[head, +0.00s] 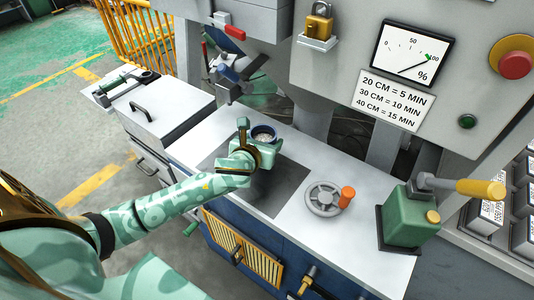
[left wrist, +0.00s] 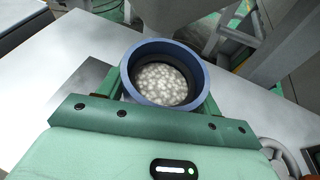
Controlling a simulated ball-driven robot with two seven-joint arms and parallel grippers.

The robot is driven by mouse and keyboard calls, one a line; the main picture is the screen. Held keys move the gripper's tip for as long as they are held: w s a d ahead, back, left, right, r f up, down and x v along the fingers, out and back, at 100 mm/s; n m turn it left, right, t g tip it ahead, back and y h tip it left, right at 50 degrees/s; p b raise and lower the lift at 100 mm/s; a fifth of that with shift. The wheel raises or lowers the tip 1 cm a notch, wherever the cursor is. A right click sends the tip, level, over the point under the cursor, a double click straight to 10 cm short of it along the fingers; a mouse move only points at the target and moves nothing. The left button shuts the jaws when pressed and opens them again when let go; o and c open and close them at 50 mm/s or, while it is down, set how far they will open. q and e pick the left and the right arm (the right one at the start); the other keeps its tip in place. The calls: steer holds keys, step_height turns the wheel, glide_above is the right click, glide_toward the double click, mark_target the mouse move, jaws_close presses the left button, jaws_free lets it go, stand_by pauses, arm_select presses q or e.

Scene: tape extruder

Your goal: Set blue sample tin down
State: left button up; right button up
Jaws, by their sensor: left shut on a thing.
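The blue sample tin (left wrist: 196,62) is a round, open-topped cup with pale granules inside. In the left wrist view it sits between the fingers of my left gripper (left wrist: 165,85), which is shut on it. In the head view the tin (head: 264,131) shows at the far side of my left gripper (head: 255,140), over the white worktop (head: 290,233) near a dark grey inset plate (head: 285,198). The tin looks upright. I cannot tell whether its base touches the surface. My right gripper is not in view.
A grey handwheel with an orange knob (head: 347,196) and a green box with a yellow-handled lever (head: 408,220) stand on the right of the worktop. A machine panel with a gauge (head: 411,53) rises behind. A lower cabinet with a black handle (head: 154,112) is at left.

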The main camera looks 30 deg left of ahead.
arm_select(q)
steer(key=shift+w+a+f+b, duration=0.2)
steer(key=shift+w+f, duration=0.2)
steer(key=shift+f, duration=0.15)
steer(key=shift+w+a+f+b, duration=0.2)
steer(key=shift+w+f, duration=0.15)
steer(key=shift+f, duration=0.15)
step_height(320, 180, down, 4)
steer(key=b, duration=0.2)
steer(key=shift+w+r+b, duration=0.1)
steer(key=shift+w+b, duration=0.05)
steer(key=shift+b, duration=0.15)
steer(key=shift+r, duration=0.25)
steer(key=shift+f, duration=0.15)
steer(key=o, duration=1)
steer(key=shift+o, duration=0.4)
